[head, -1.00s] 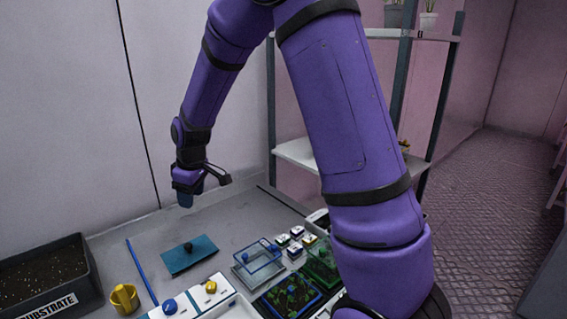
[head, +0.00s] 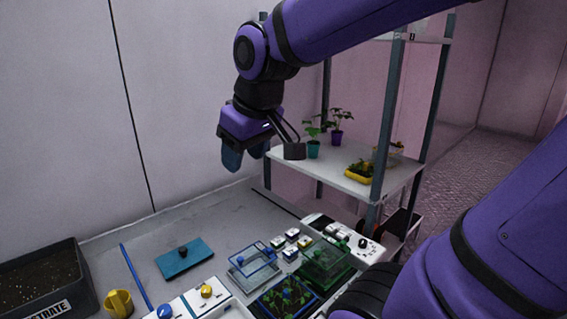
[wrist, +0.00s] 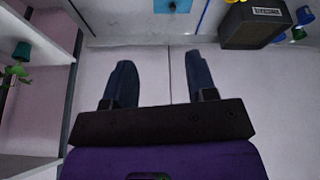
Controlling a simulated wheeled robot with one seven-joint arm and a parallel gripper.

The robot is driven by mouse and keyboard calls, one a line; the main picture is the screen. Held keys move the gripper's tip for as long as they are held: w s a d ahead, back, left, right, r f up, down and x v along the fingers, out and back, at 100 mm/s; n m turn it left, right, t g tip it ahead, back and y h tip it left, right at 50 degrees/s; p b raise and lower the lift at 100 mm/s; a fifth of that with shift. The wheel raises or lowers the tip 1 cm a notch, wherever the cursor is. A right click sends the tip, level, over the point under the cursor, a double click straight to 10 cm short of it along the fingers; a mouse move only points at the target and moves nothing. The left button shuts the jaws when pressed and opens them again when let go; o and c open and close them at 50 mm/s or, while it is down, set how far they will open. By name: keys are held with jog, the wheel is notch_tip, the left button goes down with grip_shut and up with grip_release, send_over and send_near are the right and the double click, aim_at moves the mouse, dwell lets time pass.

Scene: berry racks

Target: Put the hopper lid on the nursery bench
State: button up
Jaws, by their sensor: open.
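A flat teal plate with a black knob (head: 184,260), which looks like the hopper lid, lies on the grey nursery bench (head: 215,222). Part of it also shows at the top edge of the wrist view (wrist: 172,6). My gripper (head: 246,158) is raised above the back of the bench, well above the lid and apart from it. In the wrist view its two fingers (wrist: 162,82) are spread, with only pale wall between them.
A dark substrate box (head: 45,285) and yellow knob (head: 118,303) stand left. A blue rod (head: 136,276) lies beside the lid. Clear trays (head: 255,262) and small boxes are to its right. A shelf rack (head: 345,178) with potted plants stands behind my gripper's right.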

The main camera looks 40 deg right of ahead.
jog(key=s+d+m, duration=0.1)
jog(key=s+m, duration=0.1)
jog(key=s, duration=0.7)
jog(key=shift+r+t, duration=0.3)
jog(key=shift+t, duration=0.1)
